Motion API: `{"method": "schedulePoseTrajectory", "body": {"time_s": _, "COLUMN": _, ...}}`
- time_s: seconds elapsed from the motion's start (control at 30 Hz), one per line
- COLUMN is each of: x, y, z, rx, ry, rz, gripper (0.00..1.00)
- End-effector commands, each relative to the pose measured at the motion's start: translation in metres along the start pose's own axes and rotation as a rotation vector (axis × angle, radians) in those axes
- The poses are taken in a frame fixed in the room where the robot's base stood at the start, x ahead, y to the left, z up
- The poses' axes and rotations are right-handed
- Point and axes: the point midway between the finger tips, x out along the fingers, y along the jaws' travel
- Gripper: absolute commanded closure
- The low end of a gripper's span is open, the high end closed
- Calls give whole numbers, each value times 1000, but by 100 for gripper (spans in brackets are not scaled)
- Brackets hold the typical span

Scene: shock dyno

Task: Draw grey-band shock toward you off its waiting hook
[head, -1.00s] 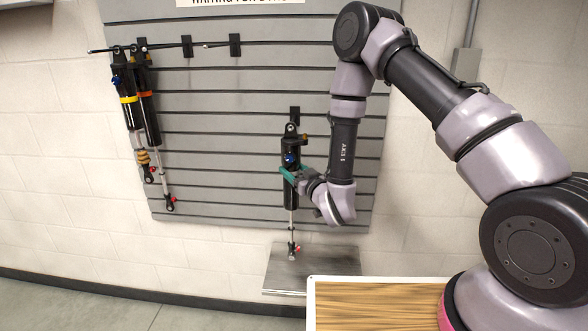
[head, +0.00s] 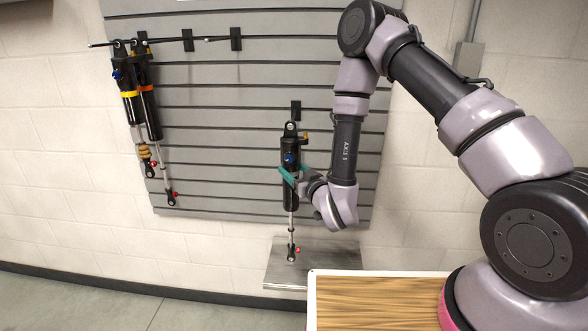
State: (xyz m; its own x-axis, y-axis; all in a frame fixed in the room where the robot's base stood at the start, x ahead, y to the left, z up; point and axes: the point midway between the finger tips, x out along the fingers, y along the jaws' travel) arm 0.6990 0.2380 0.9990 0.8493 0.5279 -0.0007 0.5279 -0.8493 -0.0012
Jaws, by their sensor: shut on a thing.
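A black shock (head: 290,180) with a blue knob and a thin silver rod hangs upright in front of the slatted wall board. My gripper (head: 288,175), with teal fingers, is shut around its body from the right. A grey band does not show clearly on it; the fingers cover part of the body. Its top eye (head: 290,128) is just below and left of a black hook bracket (head: 296,108). I cannot tell whether the eye is still around the hook's peg. Its lower end (head: 291,254) shows in front of a metal shelf.
Two other shocks, one yellow-banded (head: 129,95) and one orange-banded (head: 149,100), hang at the board's left. Empty brackets (head: 187,41) (head: 236,39) are on the upper board. The metal shelf (head: 330,258) and a wood-topped table (head: 375,303) are below.

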Motion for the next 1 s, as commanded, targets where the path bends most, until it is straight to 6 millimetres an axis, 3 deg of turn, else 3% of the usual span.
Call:
{"method": "schedulePoseTrajectory", "body": {"time_s": 0.5, "x": -4, "y": -4, "z": -2, "rx": -1, "ry": 5, "rz": -1, "gripper": 100}}
{"method": "schedulePoseTrajectory", "body": {"time_s": 1.0, "x": -36, "y": -25, "z": -2, "rx": -1, "ry": 5, "rz": 0, "gripper": 100}}
